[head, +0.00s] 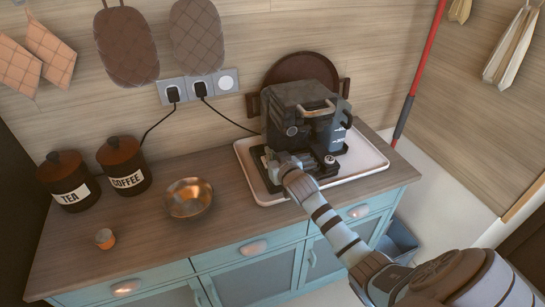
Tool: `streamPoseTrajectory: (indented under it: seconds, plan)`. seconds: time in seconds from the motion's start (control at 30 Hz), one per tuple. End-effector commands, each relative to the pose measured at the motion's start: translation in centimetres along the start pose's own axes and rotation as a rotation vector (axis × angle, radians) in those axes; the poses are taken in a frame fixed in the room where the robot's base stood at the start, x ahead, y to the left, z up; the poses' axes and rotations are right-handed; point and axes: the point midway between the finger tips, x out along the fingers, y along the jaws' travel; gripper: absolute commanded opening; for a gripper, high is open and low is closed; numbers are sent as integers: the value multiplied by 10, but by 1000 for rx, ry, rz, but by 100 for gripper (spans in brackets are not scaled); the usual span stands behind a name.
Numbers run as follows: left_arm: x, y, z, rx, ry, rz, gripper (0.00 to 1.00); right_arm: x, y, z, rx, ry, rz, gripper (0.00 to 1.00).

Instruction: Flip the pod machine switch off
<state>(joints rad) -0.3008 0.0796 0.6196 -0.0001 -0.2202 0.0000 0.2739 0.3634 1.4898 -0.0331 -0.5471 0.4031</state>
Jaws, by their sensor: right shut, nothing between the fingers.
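The dark pod machine (293,103) stands upright on a white tray (372,160) at the right of the counter. Its cord runs left to a wall socket. My right gripper (273,160) is shut and empty at the machine's lower front left, close to its base. I cannot tell whether the fingertips touch the machine. A round knob-like part (291,131) shows on the machine's front. I cannot make out the switch or its position; my gripper covers part of the lower front. My left gripper is not in view.
A copper bowl (189,198), a small orange pod-like item (105,238), and the TEA (68,180) and COFFEE (124,165) canisters stand left on the wooden counter. A round brown tray (300,68) leans behind the machine. The counter's middle (225,165) is clear.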

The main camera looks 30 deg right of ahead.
Motion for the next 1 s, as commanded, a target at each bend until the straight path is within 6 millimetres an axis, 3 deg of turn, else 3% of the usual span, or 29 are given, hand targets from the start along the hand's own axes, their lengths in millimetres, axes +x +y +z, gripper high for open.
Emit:
streamPoseTrajectory:
  seconds: [0.17, 0.33, 0.4, 0.7, 1.0]
  plan:
    - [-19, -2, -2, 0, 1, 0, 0, -6, -2, -15, -1, -1, -3, 0]
    - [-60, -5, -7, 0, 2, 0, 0, -19, -9, -50, -3, 0, -11, 0]
    - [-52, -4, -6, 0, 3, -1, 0, -35, -8, -34, -8, -1, -12, 0]
    - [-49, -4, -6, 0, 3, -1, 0, -96, -7, -14, -5, -1, -11, 0]
    - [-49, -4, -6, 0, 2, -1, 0, -112, -7, -11, -4, 0, -10, 0]
